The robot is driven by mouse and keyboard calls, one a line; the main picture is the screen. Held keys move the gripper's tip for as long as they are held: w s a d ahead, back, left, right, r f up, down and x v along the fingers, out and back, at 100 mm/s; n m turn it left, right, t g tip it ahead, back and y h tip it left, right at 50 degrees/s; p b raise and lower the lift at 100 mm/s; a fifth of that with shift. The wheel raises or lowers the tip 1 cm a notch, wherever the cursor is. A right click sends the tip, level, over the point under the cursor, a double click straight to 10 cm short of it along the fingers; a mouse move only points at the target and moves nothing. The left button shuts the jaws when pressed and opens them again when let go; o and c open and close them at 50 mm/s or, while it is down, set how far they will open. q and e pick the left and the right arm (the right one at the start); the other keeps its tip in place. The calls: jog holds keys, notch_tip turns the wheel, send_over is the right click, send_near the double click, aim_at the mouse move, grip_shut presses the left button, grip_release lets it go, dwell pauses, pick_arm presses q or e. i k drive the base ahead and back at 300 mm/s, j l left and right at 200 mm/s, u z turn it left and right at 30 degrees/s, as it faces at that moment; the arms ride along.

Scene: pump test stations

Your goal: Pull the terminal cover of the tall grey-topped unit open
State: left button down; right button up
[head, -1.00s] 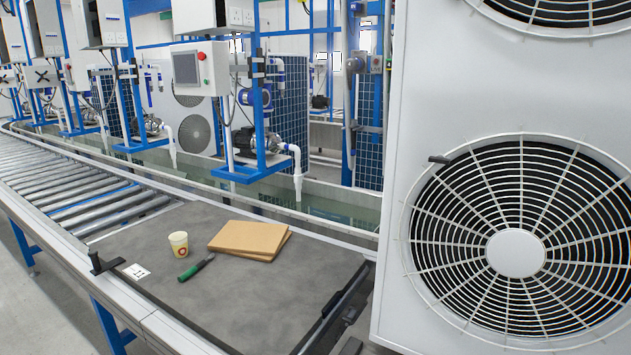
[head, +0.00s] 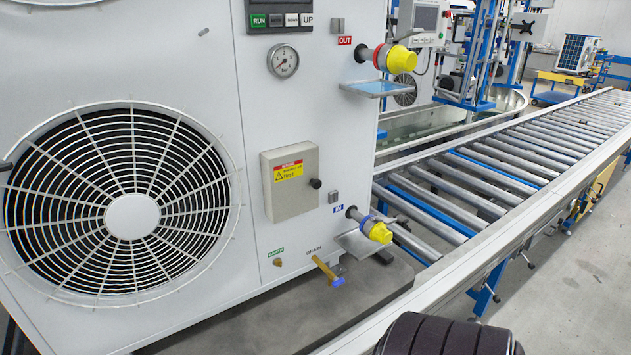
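The white unit (head: 255,110) fills the left of the head view; its top is out of frame, so I cannot see its colour. Its terminal cover (head: 293,202) is a light grey box on the front panel, right of the fan. The cover looks closed. It bears a yellow and red warning label (head: 289,171) and a black knob (head: 316,184) at its right side. Neither gripper is in view. A dark, rounded, ribbed part at the bottom edge looks like one of my arm links, well below and right of the cover.
A capped yellow OUT port (head: 402,59) and IN port (head: 381,232) stick out right of the cover, with small trays. A brass drain tap (head: 325,268) is below. A gauge (head: 283,61) is above. The roller conveyor (head: 510,165) runs off to the right.

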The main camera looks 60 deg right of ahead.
aim_at(292, 183)
jog(key=z, duration=1.7)
